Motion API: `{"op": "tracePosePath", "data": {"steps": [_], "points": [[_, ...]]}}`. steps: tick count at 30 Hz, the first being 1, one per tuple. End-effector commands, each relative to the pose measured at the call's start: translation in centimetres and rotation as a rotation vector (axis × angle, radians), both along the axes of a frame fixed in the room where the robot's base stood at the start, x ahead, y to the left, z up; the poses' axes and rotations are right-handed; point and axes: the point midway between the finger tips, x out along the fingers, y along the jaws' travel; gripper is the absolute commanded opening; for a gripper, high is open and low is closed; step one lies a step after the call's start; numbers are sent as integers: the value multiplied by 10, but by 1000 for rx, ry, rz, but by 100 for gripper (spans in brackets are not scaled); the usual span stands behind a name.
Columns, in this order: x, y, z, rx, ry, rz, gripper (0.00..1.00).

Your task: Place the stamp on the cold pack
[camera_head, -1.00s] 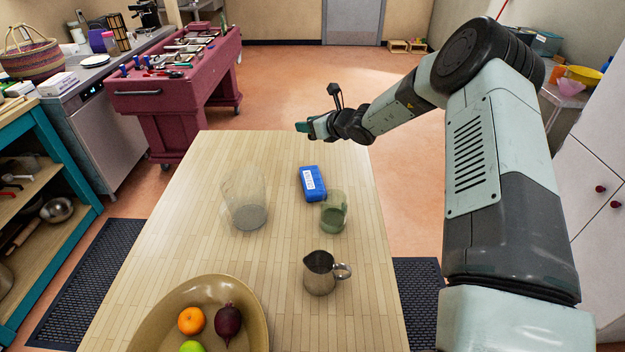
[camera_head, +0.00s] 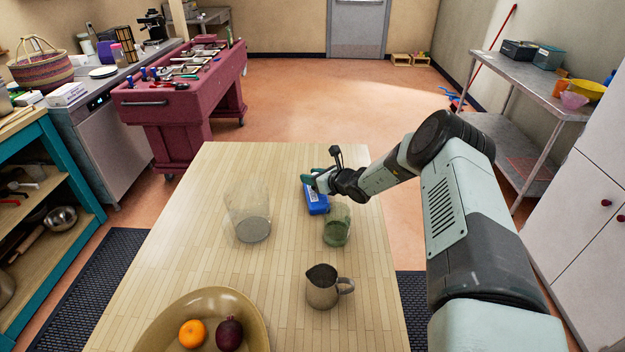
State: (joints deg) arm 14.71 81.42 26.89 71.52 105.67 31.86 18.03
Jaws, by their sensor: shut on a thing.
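The cold pack (camera_head: 316,205) is a blue flat block with a white label, lying on the wooden table left of the green glass. My gripper (camera_head: 309,180) is over the far end of the cold pack and hides part of it. It is shut on the stamp, which is too small and too covered by the fingers to make out clearly. I cannot tell whether the stamp touches the cold pack.
A green glass (camera_head: 337,228) stands close to the cold pack. A clear glass vase (camera_head: 249,216) stands to the left. A metal pitcher (camera_head: 323,290) and a fruit bowl (camera_head: 256,320) are nearer. The far left of the table (camera_head: 235,160) is clear.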

Motion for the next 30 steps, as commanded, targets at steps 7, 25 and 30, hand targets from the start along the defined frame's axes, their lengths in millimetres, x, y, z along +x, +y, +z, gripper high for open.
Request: {"op": "tracePosePath", "data": {"steps": [7, 25, 30], "points": [[0, 0, -10, 0, -1, 0, 5], [0, 0, -13, 0, 0, 1, 62], [-3, -4, -8, -1, -1, 0, 62]]}}
